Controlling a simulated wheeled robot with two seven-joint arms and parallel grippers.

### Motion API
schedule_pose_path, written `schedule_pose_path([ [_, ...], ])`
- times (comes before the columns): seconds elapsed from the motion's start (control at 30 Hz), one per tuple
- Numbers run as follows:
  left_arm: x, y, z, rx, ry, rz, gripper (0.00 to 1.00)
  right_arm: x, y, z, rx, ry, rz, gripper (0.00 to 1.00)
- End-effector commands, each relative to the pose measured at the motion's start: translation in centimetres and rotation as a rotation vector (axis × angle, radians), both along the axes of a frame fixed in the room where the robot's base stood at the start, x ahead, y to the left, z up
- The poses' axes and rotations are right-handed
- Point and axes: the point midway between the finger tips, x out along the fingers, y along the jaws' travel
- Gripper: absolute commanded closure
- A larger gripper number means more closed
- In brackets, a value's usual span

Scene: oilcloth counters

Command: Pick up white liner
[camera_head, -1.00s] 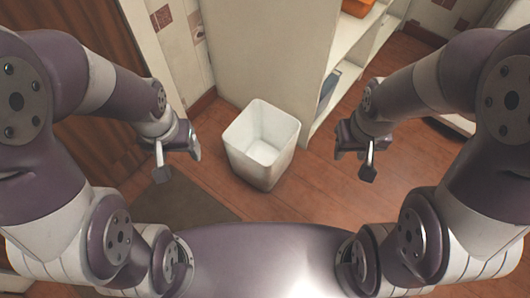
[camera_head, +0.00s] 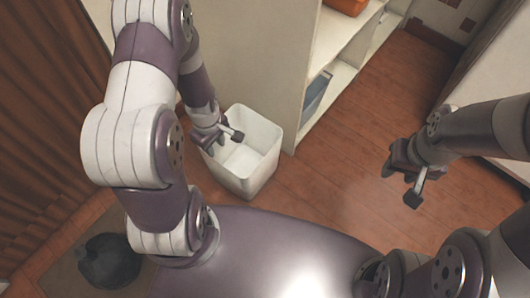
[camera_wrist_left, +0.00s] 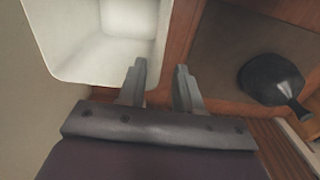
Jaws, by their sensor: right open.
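The white liner (camera_head: 245,184), an open square bin, stands upright on the floor near the middle of the head view. Its inside looks empty. In the left wrist view the liner (camera_wrist_left: 100,50) fills the upper left. My left gripper (camera_head: 223,141) hangs over the liner's left side in the head view. In the left wrist view its fingers (camera_wrist_left: 161,85) are apart with nothing held, close to the liner's edge; whether they touch it I cannot tell. My right gripper (camera_head: 403,184) is open and empty above the floor at right.
A shelf unit (camera_head: 262,60) stands right behind the liner, with an orange thing (camera_head: 345,5) on top. A dark rounded object (camera_head: 108,261) lies on a mat at lower left. Brown curtain or panelling (camera_head: 40,120) lines the left. Wood floor (camera_head: 345,170) is clear to the right.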

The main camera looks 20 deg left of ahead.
Motion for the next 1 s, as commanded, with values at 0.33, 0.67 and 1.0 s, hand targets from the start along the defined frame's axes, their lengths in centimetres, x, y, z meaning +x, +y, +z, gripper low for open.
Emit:
schedule_pose_path([
  [0.33,-0.1,0.0,-6.5,0.0,0.001,0.036,0.66,0.0,0.0,-4.6,0.0,0.0,0.0,0.57],
  [0.67,-0.3,-0.1,-11.7,0.0,0.0,0.034,0.66,0.0,0.0,-9.2,0.0,0.0,0.0,0.57],
  [1.0,-0.3,-0.1,-12.6,0.0,-0.001,0.034,0.75,0.0,0.0,-9.6,0.0,0.0,0.0,0.57],
])
